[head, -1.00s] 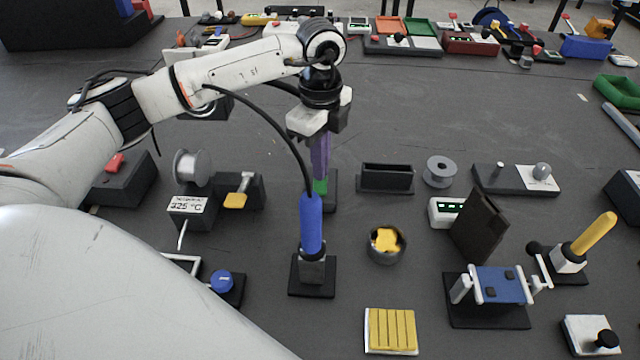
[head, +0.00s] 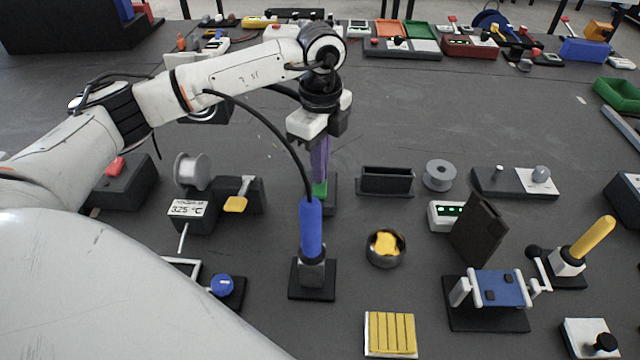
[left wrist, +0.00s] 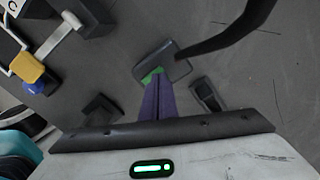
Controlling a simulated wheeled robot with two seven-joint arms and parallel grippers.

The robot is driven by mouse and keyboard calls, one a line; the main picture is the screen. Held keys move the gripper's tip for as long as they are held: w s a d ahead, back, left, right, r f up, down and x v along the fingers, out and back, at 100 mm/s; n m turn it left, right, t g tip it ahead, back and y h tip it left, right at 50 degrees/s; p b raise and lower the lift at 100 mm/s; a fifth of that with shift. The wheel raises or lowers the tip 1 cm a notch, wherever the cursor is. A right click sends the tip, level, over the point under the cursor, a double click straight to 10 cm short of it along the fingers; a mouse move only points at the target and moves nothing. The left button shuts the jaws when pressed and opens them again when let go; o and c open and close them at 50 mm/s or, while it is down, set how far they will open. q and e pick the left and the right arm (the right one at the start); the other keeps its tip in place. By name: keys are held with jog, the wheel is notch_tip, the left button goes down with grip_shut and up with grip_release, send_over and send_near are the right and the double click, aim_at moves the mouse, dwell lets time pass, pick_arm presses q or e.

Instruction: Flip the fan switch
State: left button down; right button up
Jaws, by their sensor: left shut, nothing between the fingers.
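My left gripper (head: 321,182) points straight down in the head view, its purple fingers shut together with nothing between them. It also shows in the left wrist view (left wrist: 154,85). The fingertips are at a small green part (head: 320,188) on a dark block (head: 331,192), which may be the fan switch; no label is readable. My right gripper is not in view.
A blue-handled soldering iron (head: 311,225) stands in front of the gripper, its black cable arching nearby. A dark open box (head: 386,180) is to the right. A yellow lever (head: 236,203) and solder spool (head: 191,171) are to the left.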

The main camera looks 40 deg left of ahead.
pick_arm(q)
notch_tip(320, 180, up, 6)
jog(key=p, duration=0.4)
dwell(0.6)
